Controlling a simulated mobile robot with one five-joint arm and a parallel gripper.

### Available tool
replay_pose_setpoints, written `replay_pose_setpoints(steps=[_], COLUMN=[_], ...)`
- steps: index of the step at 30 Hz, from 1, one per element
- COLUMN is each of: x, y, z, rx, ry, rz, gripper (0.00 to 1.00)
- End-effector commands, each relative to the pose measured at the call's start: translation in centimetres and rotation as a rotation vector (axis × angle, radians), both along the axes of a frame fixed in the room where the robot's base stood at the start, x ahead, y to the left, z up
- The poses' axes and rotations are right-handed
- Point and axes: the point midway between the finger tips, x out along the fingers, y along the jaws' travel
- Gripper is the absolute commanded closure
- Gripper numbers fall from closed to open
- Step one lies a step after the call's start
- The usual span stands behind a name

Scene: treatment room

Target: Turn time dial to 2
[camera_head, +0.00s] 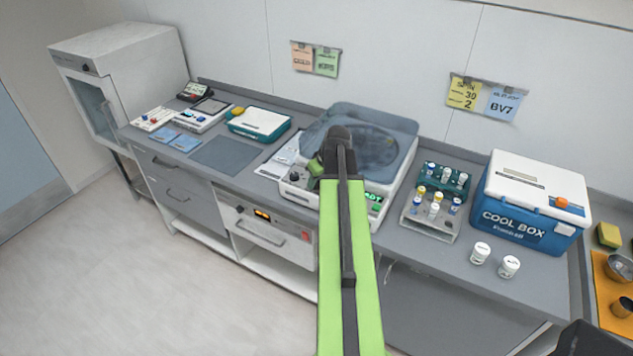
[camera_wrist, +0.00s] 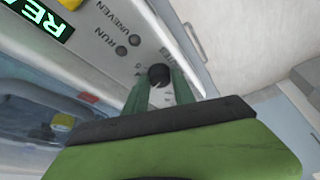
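The centrifuge (camera_head: 402,170) stands on the counter with a translucent blue-grey lid (camera_head: 368,130). A dark round dial (camera_wrist: 158,74) sits on its front panel in the wrist view. My gripper (camera_wrist: 160,82) has its green fingers on either side of this dial, tips close to the panel. I cannot tell whether they press on it. The dial's pointer and most of its scale are hidden; a "5" shows beside it. In the head view my arm covers the dial, and my gripper (camera_head: 318,172) shows only partly at the panel.
A yellow wall note (camera_head: 466,93) reads "SPIN 30 2". A vial rack (camera_head: 418,222), a cool box (camera_head: 530,205) and two white-capped jars (camera_head: 480,253) stand right of the centrifuge. A teal-and-white case (camera_head: 258,122) is to the left. The panel's display (camera_wrist: 42,17) is lit green.

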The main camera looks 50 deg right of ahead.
Motion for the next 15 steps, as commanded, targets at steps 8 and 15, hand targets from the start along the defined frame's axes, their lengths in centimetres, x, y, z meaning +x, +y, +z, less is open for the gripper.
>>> replay_pose_setpoints(steps=[8, 15], x=[-0.02, 0.03], y=[-0.03, -0.31], z=[-0.02, -0.03], rx=[0.001, 0.002], ry=[0.000, 0.002], rz=[0.005, 0.205], gripper=[1.00, 1.00])
